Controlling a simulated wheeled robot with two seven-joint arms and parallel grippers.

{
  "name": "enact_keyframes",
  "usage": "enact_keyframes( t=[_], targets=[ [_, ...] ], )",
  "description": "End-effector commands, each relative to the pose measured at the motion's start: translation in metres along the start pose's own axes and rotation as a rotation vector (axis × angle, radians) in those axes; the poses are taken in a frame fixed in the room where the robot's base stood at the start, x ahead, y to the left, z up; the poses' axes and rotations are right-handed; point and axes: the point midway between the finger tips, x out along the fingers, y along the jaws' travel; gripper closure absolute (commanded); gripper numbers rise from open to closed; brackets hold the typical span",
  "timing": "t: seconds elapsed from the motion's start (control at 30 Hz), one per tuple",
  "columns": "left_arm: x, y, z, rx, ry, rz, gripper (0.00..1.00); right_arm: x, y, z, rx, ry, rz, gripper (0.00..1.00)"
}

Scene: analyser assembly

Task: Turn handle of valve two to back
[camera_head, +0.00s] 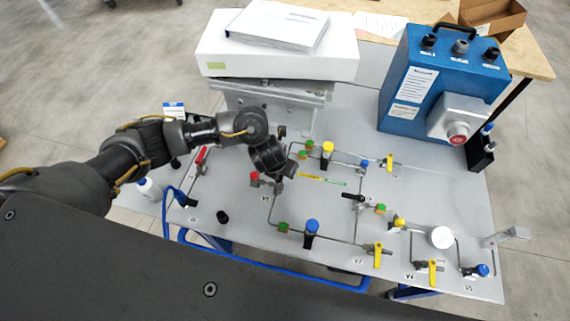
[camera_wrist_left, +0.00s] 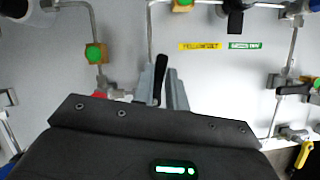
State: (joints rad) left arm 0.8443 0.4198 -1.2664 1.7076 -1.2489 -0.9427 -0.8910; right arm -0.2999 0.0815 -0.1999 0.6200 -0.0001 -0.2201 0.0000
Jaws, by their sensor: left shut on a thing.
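My left gripper (camera_head: 277,187) reaches down over the panel from the left, beside a small label that is too blurred to read surely. In the left wrist view its two fingers (camera_wrist_left: 166,88) are shut on a black valve handle (camera_wrist_left: 160,74). The handle stands between the fingers and points toward the top of that view. In the head view the gripper hides most of this handle and its valve body. Another black handle (camera_head: 353,196) lies to the right on the panel, pointing left. My right gripper is not in view.
Pipes and fittings surround the gripper. A red part (camera_head: 255,177) is close on its left. Yellow-handled valves (camera_head: 377,254) stand front right. A blue box (camera_head: 440,85) with a red button and a white box (camera_head: 277,48) stand behind. A loose black cap (camera_head: 222,217) lies front left.

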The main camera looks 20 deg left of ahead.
Motion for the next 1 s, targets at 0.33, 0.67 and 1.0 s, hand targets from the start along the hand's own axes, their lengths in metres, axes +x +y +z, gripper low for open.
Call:
enact_keyframes(
  t=[0.33, 0.67, 1.0],
  targets=[
    [-0.003, 0.005, 0.000, -0.182, 0.002, 0.075, 1.00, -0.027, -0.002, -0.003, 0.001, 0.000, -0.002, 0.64],
    [-0.001, 0.007, -0.001, -0.244, 0.000, 0.100, 1.00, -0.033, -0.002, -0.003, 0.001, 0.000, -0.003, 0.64],
    [0.000, 0.007, -0.001, -0.247, 0.000, 0.101, 1.00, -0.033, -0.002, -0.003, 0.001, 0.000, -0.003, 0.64]
  ],
)
